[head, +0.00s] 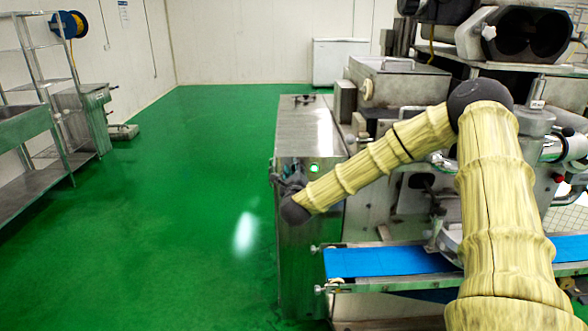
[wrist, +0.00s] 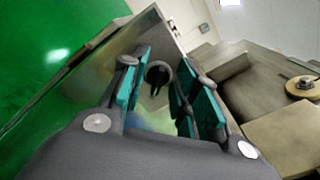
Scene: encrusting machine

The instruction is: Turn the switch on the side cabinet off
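The side cabinet (head: 310,245) is a tall steel box left of the machine, with a lit green lamp (head: 314,168) on its front. A dark round switch knob (wrist: 158,73) shows on the steel face in the wrist view. My gripper (wrist: 156,80) has teal-padded fingers spread apart, with the knob seen between them and gaps on both sides. I cannot tell how far the fingertips are from the face. In the head view my gripper (head: 289,184) is at the cabinet's front, partly hidden behind my wrist, and the knob cannot be made out.
A blue conveyor belt (head: 390,261) runs below my arm, right of the cabinet. The machine's steel body (head: 400,85) stands behind my arm. Open green floor (head: 190,200) lies to the left, with a steel rack (head: 50,110) at the far left wall.

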